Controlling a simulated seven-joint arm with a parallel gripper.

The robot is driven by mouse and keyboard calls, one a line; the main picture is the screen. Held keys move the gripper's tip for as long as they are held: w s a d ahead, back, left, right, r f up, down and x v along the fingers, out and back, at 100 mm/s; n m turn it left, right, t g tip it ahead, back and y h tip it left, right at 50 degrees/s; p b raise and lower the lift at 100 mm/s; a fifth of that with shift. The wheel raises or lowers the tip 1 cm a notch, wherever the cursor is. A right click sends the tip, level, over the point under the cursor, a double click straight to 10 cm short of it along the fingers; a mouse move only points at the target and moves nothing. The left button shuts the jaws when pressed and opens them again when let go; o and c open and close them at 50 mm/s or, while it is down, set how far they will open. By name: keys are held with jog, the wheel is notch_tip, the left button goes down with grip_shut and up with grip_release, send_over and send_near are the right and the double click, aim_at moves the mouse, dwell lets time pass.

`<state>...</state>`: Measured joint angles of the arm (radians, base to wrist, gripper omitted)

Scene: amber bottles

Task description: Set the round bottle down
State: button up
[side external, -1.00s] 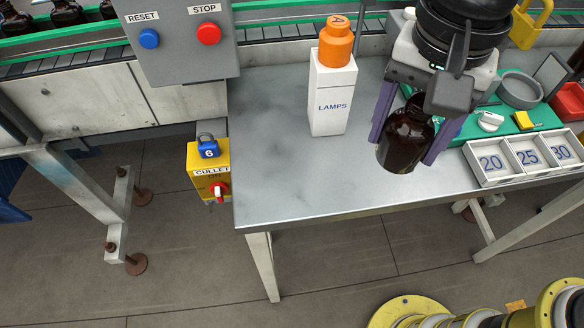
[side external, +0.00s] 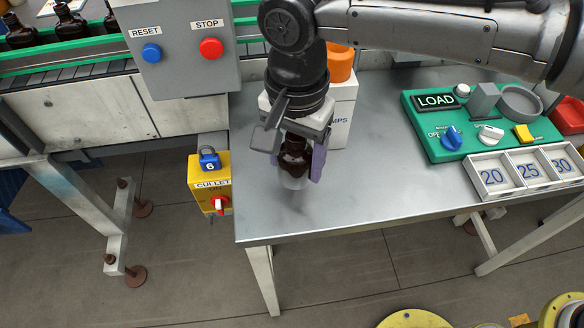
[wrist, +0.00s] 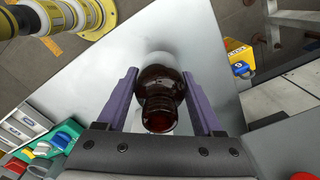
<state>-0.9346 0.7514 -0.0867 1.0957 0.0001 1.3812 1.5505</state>
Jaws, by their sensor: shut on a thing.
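The round bottle (side external: 294,158) is dark amber glass and upright, with a pale band at its lower end. My gripper (side external: 297,168) is shut on it, with a purple finger on either side. It is over the left part of the grey metal table (side external: 380,185); I cannot tell whether its base touches the top. In the wrist view the bottle (wrist: 160,96) lies between the fingers (wrist: 159,76), its neck towards the camera and its base hidden.
A green control panel (side external: 440,145) and numbered trays (side external: 492,177) are at the right. A yellow CULLET box (side external: 208,180) is at the table's left edge. The table's middle is clear.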

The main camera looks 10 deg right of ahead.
aim_at(292, 174)
jog(key=shift+w+a+f, duration=0.2)
jog(key=shift+a+f, duration=0.1)
jog(key=shift+f, duration=1.55)
jog(key=shift+f, duration=0.15)
jog(key=o, duration=1.4)
notch_tip(292, 174, up, 12)
jog(key=shift+r, duration=0.15)
